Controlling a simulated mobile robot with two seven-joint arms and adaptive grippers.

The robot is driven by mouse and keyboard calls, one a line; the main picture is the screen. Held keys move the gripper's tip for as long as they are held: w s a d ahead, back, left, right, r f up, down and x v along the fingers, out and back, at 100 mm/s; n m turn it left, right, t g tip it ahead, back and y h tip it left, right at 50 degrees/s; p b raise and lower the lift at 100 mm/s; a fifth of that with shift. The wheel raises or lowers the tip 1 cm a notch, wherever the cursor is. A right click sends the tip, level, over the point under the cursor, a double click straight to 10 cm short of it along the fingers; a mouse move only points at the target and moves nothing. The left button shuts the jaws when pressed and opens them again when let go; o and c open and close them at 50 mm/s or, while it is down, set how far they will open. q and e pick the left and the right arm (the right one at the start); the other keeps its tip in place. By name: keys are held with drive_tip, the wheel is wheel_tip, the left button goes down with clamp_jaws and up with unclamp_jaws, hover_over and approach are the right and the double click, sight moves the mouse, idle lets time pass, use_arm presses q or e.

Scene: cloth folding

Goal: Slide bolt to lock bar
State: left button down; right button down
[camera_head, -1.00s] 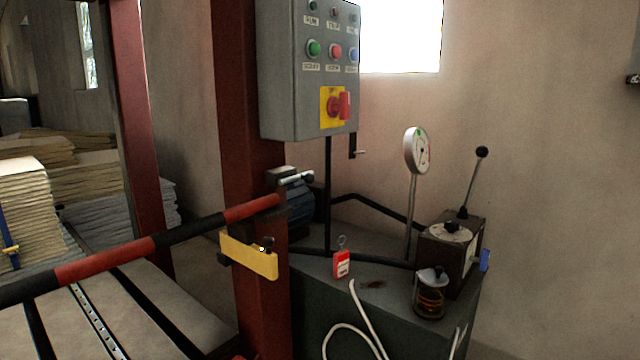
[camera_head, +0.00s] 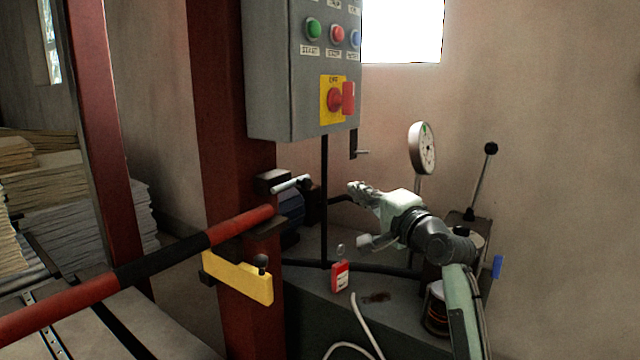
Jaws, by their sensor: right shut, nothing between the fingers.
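The red-and-black striped bar (camera_head: 160,262) runs from the lower left up to the red post (camera_head: 235,150), its end at a dark bracket. A silver bolt (camera_head: 288,184) with a dark knob at its right end sits in a dark housing (camera_head: 272,179) just above the bar's end. A yellow plate (camera_head: 237,277) with a black knob is on the post below the bar. My right gripper (camera_head: 355,189) is shut and empty, pointing left, to the right of the bolt's knob with a gap between them. My left gripper is not in view.
A grey control box (camera_head: 297,100) hangs above the bolt. A gauge (camera_head: 422,148), a lever (camera_head: 482,180) and a red tag (camera_head: 340,277) are by the dark green cabinet (camera_head: 318,292). My right arm covers part of the cabinet top. Stacked sheets lie at left.

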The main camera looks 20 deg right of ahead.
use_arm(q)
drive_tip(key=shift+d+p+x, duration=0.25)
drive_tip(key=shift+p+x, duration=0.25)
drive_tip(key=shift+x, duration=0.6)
use_arm(e)
drive_tip(key=w+a, duration=0.5)
drive_tip(key=w, duration=0.3)
drive_tip(key=shift+a+f, duration=0.15)
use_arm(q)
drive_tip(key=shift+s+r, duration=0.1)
